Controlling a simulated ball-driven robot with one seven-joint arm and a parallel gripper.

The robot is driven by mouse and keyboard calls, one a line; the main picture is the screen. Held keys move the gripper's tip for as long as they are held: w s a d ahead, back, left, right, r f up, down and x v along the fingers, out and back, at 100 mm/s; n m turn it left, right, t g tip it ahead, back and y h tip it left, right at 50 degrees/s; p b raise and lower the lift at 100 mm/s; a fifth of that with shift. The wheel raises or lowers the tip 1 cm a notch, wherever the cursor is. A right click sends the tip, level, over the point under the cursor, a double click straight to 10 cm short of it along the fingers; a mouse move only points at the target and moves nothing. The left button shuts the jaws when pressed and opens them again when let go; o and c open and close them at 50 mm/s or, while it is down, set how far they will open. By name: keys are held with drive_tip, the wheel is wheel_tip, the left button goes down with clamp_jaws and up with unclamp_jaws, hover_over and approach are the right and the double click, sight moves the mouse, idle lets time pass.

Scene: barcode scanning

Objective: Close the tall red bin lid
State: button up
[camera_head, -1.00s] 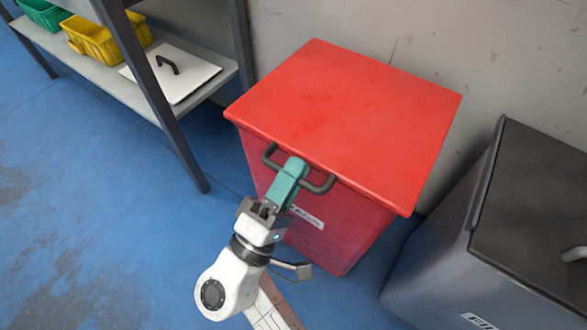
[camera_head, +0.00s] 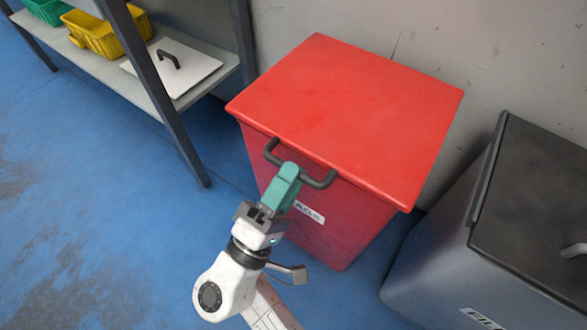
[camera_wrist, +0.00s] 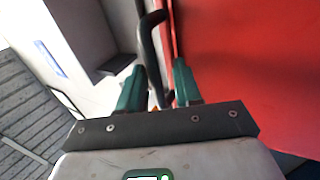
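The tall red bin (camera_head: 330,238) stands against the wall. Its flat red lid (camera_head: 345,100) covers the top and looks closed; I cannot see a gap along its front edge. A dark loop handle (camera_head: 320,181) sticks out at the lid's front. My gripper (camera_head: 288,172), with green fingers, is at the middle of this handle, in front of the bin. In the wrist view, the fingers of my gripper (camera_wrist: 158,64) are apart, with the dark handle (camera_wrist: 150,45) showing between them, closer to the left finger. The red lid (camera_wrist: 240,70) fills the right side there.
A grey bin with a dark lid (camera_head: 540,190) stands close on the right. A shelf rack (camera_head: 150,100) at the left holds a yellow bin (camera_head: 95,38), a green bin (camera_head: 47,10) and a white lid (camera_head: 180,68). Blue floor is clear at the lower left.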

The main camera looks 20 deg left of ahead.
drive_tip(key=p+v, duration=0.1)
drive_tip(key=v, duration=0.8)
drive_tip(key=shift+s+f+p, duration=0.15)
drive_tip(key=shift+s+p, duration=0.05)
drive_tip(key=shift+p, duration=0.15)
